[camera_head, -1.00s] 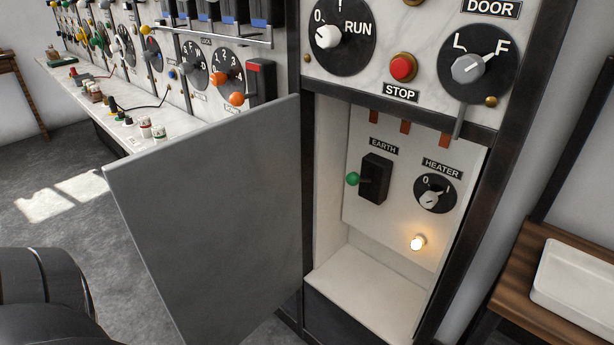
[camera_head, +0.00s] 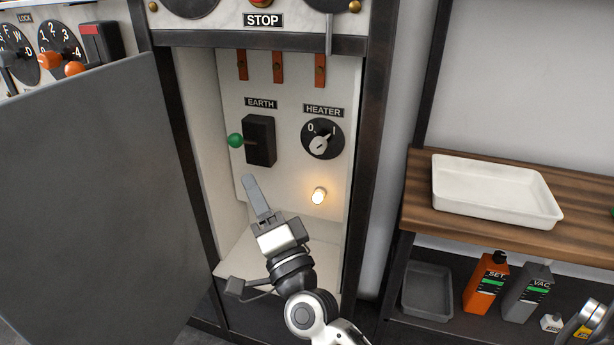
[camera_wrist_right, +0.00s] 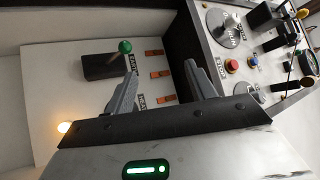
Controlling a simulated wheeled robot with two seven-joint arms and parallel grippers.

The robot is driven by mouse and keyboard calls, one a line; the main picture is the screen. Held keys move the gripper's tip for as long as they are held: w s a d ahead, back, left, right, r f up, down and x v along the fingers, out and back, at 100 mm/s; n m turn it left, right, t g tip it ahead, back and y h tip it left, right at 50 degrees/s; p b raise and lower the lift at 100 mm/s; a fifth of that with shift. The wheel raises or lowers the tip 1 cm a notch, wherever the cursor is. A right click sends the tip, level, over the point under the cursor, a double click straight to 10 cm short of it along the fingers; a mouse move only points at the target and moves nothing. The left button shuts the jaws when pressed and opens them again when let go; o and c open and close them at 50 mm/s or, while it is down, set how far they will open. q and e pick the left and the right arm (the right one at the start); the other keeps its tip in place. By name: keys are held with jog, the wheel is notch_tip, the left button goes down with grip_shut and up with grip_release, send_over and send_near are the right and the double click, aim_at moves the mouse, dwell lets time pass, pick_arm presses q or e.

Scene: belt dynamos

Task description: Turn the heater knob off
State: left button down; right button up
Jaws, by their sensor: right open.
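The heater knob (camera_head: 322,140) is a pale knob on a black round dial under the HEATER label, inside the open cabinet. Its bar slants from lower left to upper right, with its upper end toward the I mark. A lamp (camera_head: 318,196) below it glows; it also shows in the right wrist view (camera_wrist_right: 64,127). My right gripper (camera_head: 257,197) is in front of the cabinet, below and left of the knob, touching nothing that I can see. In the wrist view its two fingers (camera_wrist_right: 160,75) stand apart and empty; the knob seems hidden there. My left gripper is out of view.
The green-tipped EARTH switch (camera_head: 259,140) is left of the knob. The grey open door (camera_head: 85,200) stands at the left. Cabinet posts flank the opening. A wooden shelf unit (camera_head: 420,215) with a white tray (camera_head: 490,205) and bottles is at the right.

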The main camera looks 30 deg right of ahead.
jog(key=w+d+r+m+h+b, duration=0.1)
jog(key=w+d+m+h+b, duration=0.3)
jog(key=m+h, duration=0.65)
jog(key=m+g+h+b, duration=0.3)
jog(key=m+g+b, duration=0.55)
jog(key=m, duration=1.55)
send_near(317, 148)
jog(key=w+d, duration=0.2)
jog(key=w+d+r+g, duration=0.1)
jog(key=w+d, duration=0.1)
jog(key=w+d+g, duration=0.1)
jog(key=w+d, duration=0.2)
jog(key=shift+r+g, duration=0.25)
jog(key=shift+r, duration=0.05)
jog(key=shift+w+d, duration=0.4)
jog(key=shift+w, duration=0.05)
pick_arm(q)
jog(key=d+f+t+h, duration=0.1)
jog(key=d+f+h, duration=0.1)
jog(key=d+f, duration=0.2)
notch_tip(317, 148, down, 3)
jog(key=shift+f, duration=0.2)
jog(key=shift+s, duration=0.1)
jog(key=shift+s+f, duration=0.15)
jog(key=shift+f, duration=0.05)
pick_arm(e)
jog(key=c, duration=1)
